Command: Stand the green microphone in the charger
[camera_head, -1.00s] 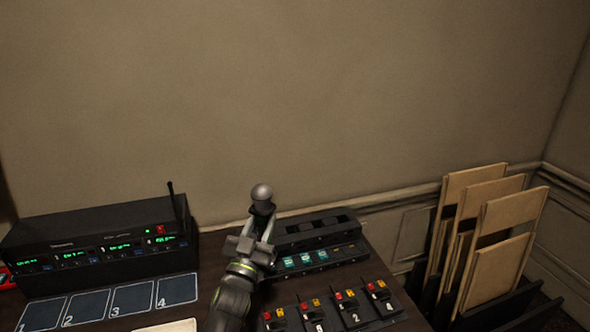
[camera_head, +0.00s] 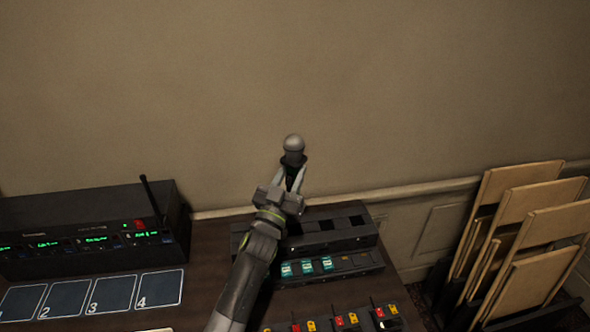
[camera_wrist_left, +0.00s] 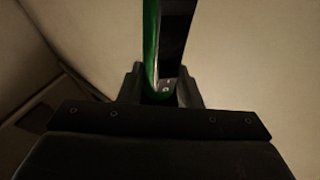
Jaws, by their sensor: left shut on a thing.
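The microphone has a grey ball-shaped head (camera_head: 293,143) and a dark body, and it stands roughly upright in my left gripper (camera_head: 291,178). In the left wrist view a green strip (camera_wrist_left: 152,50) of its body shows between the fingers. My left gripper is shut on it and holds it up in front of the wall, over the back of the charger. My right gripper is not in view.
A black receiver rack (camera_head: 90,235) with an antenna stands at the left. Numbered blue pads (camera_head: 110,294) lie before it. Several small packs with red and yellow buttons (camera_head: 345,320) sit at the front. Folded wooden chairs (camera_head: 520,220) lean at the right.

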